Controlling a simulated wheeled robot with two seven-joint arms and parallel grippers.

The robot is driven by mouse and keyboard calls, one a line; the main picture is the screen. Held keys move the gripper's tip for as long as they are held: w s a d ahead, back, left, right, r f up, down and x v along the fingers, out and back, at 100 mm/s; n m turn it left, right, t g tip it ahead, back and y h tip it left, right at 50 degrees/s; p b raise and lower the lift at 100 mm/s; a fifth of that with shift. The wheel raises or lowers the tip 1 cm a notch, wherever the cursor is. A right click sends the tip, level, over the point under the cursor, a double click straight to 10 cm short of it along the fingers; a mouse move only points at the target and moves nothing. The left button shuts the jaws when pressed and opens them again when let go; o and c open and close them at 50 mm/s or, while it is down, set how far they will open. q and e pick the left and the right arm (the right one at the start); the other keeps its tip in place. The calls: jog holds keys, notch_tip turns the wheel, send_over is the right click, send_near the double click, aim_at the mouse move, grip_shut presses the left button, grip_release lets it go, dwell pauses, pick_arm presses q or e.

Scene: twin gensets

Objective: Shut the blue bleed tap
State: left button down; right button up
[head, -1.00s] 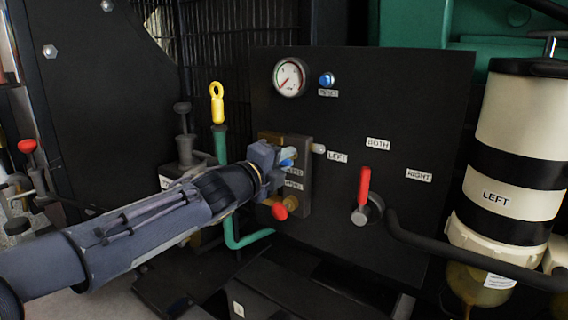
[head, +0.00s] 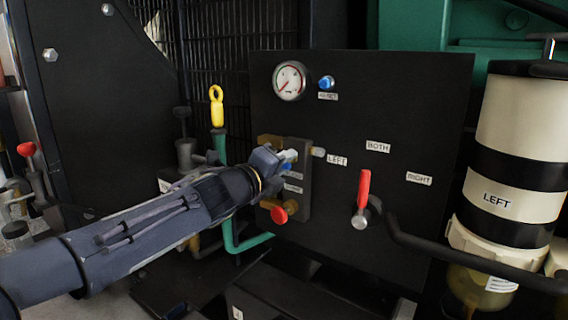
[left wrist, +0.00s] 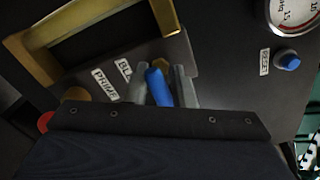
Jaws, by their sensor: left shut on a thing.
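In the head view only a bit of the blue tap (head: 287,168) shows beside the fingers. My left gripper (head: 284,160) is at the brass and grey block on the black panel, shut on the blue tap. The far end of the tap's lever is hidden by the gripper. My right gripper is in neither view.
A red selector lever (head: 364,190) stands upright to the right. A blue reset button (head: 326,82) and a gauge (head: 289,81) are above. A yellow-ringed dipstick (head: 217,106) stands left.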

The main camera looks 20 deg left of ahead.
pick_arm(q)
jog(key=c, duration=1.4)
grip_release()
jog(key=p+v, duration=0.1)
jog(key=v, duration=0.7)
jog(key=shift+p, duration=0.3)
jog(key=shift+w, duration=0.1)
